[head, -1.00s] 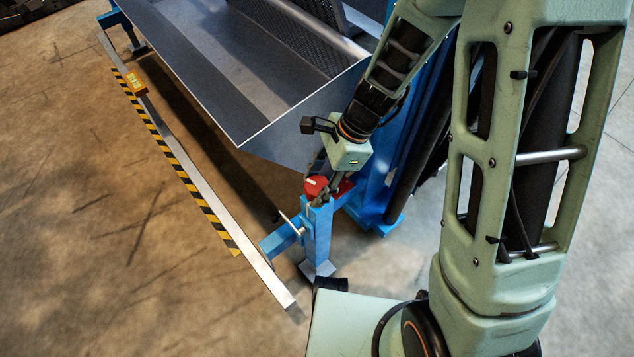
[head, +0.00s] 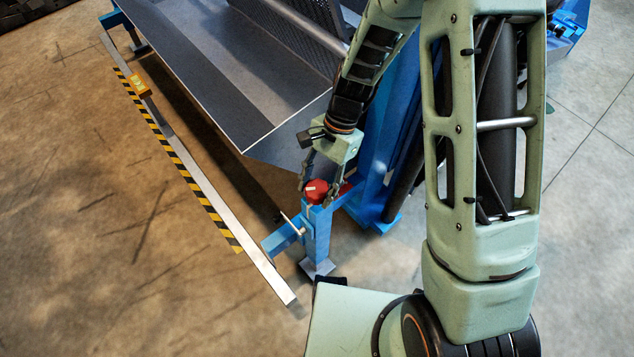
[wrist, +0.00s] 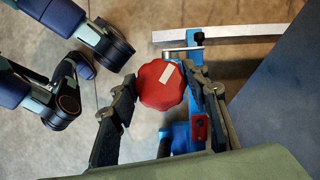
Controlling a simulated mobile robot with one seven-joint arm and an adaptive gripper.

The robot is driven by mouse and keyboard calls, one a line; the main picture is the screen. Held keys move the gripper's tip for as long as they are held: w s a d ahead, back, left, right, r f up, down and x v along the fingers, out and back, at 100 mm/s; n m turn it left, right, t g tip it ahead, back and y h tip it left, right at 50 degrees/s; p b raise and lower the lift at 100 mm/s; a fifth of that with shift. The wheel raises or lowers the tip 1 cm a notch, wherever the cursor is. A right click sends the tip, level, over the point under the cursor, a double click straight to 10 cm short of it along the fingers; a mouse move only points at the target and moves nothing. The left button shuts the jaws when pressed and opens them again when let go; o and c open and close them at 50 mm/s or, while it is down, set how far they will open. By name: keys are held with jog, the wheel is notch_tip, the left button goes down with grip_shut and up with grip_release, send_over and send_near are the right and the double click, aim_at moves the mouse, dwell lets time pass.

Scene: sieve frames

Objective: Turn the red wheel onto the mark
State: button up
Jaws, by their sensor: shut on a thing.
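The red wheel (head: 316,191) is a lobed knob on top of a blue post, with a white stripe on its upper face. In the wrist view the wheel (wrist: 162,88) sits between my two fingers, and its stripe points up and slightly right. My gripper (wrist: 160,84) is shut on the wheel, one finger at each side. In the head view my gripper (head: 317,193) comes down on the wheel from above. A small red plate (wrist: 200,128) shows beside the right finger. I cannot tell whether it bears the mark.
The blue post (head: 318,235) carries a side arm with a small metal lever (head: 291,222). A long metal rail (head: 215,205) with a yellow-black strip (head: 190,180) runs along the left. A large grey tray (head: 232,95) stands close behind my gripper. Open floor lies at the left.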

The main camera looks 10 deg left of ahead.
jog(key=n+h+p, duration=0.1)
jog(key=n, duration=0.2)
jog(key=n+h, duration=0.1)
jog(key=n, duration=0.2)
jog(key=shift+n+g+p, duration=0.3)
jog(key=shift+p, duration=0.1)
jog(key=shift+h, duration=0.3)
jog(key=o, duration=1.2)
jog(key=shift+c, duration=0.2)
jog(key=v, duration=1.2)
jog(key=shift+d, duration=0.1)
